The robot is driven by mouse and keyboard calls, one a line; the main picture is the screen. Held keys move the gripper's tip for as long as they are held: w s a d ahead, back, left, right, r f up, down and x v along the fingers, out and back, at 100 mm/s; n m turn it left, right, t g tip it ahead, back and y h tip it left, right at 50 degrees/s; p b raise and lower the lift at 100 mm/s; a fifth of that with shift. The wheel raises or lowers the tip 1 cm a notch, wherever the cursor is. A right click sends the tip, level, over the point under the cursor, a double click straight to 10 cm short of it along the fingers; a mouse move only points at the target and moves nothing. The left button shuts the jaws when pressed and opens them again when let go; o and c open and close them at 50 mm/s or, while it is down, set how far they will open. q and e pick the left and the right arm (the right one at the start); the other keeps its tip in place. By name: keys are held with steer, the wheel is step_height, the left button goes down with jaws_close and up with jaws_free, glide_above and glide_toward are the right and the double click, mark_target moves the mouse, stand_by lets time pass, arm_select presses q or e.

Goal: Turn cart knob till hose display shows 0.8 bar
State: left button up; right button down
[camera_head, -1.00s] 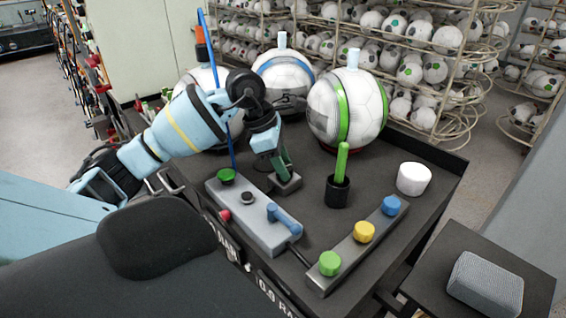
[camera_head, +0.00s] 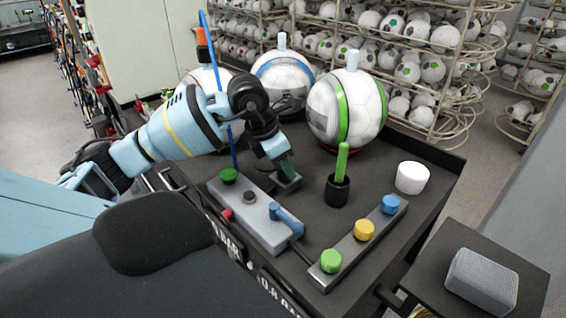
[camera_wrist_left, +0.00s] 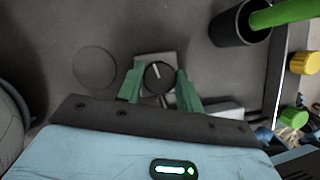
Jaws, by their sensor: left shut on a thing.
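The cart knob (camera_wrist_left: 158,75) is a dark round dial with a white pointer line, on a small grey block (camera_head: 288,184) on the cart top. The pointer is near upright in the left wrist view, tilted slightly left. The green fingers of my left gripper (camera_head: 287,170) are shut on the knob; they also show at its two sides in the left wrist view (camera_wrist_left: 160,88). In the head view the fingers hide the knob. White lettering on the cart's front edge (camera_head: 275,287) seems to read 0.8 and is partly cut off. My right gripper is not in view.
Large balls (camera_head: 347,107) stand along the cart's back. A grey box with a blue lever (camera_head: 286,219), a bar with a green button (camera_head: 331,261), a black cup with a green stick (camera_head: 337,192) and a white cylinder (camera_head: 412,177) stand nearby.

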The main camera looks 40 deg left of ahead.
arm_select(q)
steer(key=shift+n, duration=0.3)
steer(key=o, duration=1)
steer(key=shift+v, duration=3.95)
